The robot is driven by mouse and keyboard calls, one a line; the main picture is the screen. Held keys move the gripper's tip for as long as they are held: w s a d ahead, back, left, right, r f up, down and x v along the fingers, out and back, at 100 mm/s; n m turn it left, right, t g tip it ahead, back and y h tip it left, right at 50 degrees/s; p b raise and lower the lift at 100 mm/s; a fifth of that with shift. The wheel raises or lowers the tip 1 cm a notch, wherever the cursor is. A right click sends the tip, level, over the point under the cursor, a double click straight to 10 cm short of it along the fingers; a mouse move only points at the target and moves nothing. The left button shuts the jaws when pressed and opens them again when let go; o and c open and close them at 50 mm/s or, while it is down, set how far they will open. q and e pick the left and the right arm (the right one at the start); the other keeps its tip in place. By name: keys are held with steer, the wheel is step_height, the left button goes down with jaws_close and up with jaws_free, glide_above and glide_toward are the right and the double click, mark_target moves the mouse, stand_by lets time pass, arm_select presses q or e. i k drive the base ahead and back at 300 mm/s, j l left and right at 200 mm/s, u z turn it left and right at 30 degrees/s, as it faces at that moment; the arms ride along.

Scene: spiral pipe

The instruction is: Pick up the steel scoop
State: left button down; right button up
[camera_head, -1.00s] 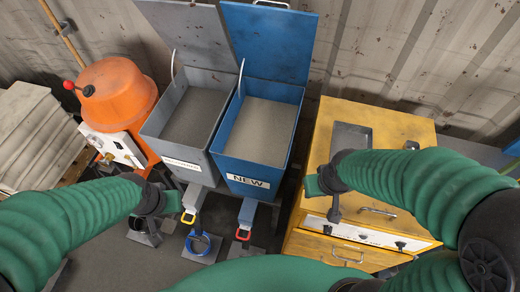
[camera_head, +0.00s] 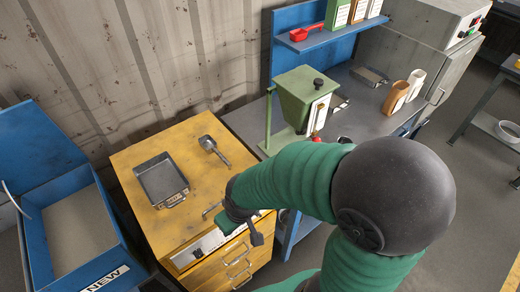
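The steel scoop (camera_head: 209,145) lies on top of the yellow cabinet (camera_head: 150,222), towards its back right, with its handle pointing to the front right. My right gripper (camera_head: 240,231) is above the front right edge of the cabinet, nearer to me than the scoop and apart from it. Its two fingers look spread, with nothing seen between them. My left gripper is out of view.
A dark metal tray (camera_head: 162,181) sits left of the scoop on the cabinet. To the right, a green hopper (camera_head: 303,98) stands on a workbench. A red scoop (camera_head: 305,33) lies on the blue shelf (camera_head: 330,38).

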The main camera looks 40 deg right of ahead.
mark_target(209, 145)
steer(key=k+l+z, duration=0.1)
steer(key=z, duration=0.2)
steer(key=k+l+z, duration=0.1)
steer(key=l+z, duration=0.25)
steer(key=u, duration=1.8)
steer(key=z, duration=1.3)
